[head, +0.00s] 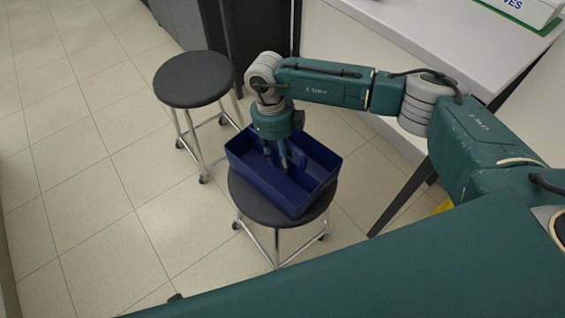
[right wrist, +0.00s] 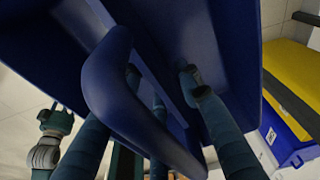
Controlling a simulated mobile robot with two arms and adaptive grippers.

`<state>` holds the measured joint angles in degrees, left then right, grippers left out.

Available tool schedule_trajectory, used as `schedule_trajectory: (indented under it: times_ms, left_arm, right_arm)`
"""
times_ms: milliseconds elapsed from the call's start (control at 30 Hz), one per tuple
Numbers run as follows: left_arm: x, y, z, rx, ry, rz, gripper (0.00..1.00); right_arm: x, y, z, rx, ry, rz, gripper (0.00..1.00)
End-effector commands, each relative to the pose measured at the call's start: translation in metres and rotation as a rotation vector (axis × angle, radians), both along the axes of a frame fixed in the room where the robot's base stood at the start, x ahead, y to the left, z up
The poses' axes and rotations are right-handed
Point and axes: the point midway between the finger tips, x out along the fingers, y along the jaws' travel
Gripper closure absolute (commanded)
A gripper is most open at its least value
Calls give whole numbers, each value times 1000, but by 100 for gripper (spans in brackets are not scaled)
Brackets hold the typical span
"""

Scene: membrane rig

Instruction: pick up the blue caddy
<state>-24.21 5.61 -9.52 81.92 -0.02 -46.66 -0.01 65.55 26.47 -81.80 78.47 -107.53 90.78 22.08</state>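The blue caddy (head: 312,158) is an open box with a central divider and a raised handle. It sits on the seat of the nearer black stool (head: 262,209). My right gripper (head: 275,167) points down into the caddy from above. In the right wrist view the caddy's handle (right wrist: 97,82) fills the middle, and the right gripper's fingers (right wrist: 160,80) are spread on either side of the handle and divider. The gripper is open; whether a finger touches the caddy I cannot tell. A teal gripper, seemingly my left one (right wrist: 55,122), shows small at the left of that view.
A second black stool (head: 194,78) stands behind and left of the caddy. A white bench (head: 420,35) with a box (head: 525,8) on it is at upper right. A yellow bin (right wrist: 295,75) and blue box (right wrist: 284,134) show in the wrist view. Tiled floor at left is clear.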

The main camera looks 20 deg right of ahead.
Motion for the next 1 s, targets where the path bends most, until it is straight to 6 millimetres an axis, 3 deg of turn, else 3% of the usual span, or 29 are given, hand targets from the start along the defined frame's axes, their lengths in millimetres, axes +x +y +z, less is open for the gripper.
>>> schedule_trajectory:
  times_ms: [100,300,467,500,867,1000]
  left_arm:
    - [7,0,6,-1,-9,1,60]
    - [8,0,7,-1,-13,3,60]
    - [6,1,6,0,-7,3,60]
    - [5,1,5,0,-5,3,60]
    - [2,1,4,1,-2,3,60]
    - [3,0,6,-1,-6,2,60]
  right_arm:
    - [-1,-1,-11,0,-1,0,66]
    - [-1,-1,-11,0,-1,1,66]
    - [-1,-1,-11,0,-1,1,98]
    - [-1,-1,-11,0,-1,1,100]
    - [0,0,-9,1,-3,1,100]
    - [0,0,1,2,-5,1,100]
